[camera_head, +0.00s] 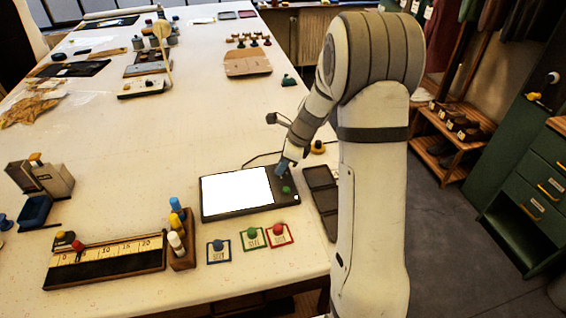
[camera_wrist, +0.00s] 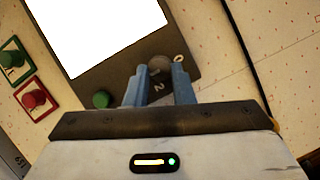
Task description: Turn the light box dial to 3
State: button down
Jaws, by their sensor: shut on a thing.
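The light box is a dark flat case (camera_head: 250,208) with a bright white panel (camera_head: 236,191), lying on the table in the head view. The white panel (camera_wrist: 100,30) is at the upper left in the wrist view. The light box dial (camera_wrist: 160,63) is a small dark round knob on the case's dark side strip. Marks like 0 and 2 show near it; its setting cannot be read. My gripper (camera_wrist: 159,70) has its two blue fingers shut on the dial, one on each side. In the head view my gripper (camera_head: 283,164) hides the dial. A green knob (camera_wrist: 101,98) sits on the same strip.
Cards with blue (camera_head: 218,245), green (camera_head: 251,232) and red (camera_head: 278,229) knobs lie in front of the box. A dark folding case (camera_head: 325,202) lies right of it, and a ruler board (camera_head: 105,262) at the front left.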

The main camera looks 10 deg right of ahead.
dwell(0.3)
jog(key=c, duration=1.3)
grip_release()
jog(key=shift+o, duration=0.2)
jog(key=v, duration=0.7)
jog(key=shift+r+b, duration=0.35)
jog(key=s+a+r+n+h, duration=0.1)
jog(key=s+r+n, duration=0.1)
jog(key=s+n, duration=0.5)
jog(key=s+a+r+n+t+h, duration=0.1)
jog(key=s+r+n, duration=0.2)
jog(key=s+n, duration=0.5)
jog(key=s+a+r+n+h, duration=0.1)
jog(key=s+r+n+h, duration=0.1)
jog(key=s+n, duration=0.5)
jog(key=s, duration=0.4)
jog(key=shift+s+a+r+n, duration=0.15)
jog(key=shift+a+r+n, duration=0.05)
jog(key=shift+r+n, duration=0.15)
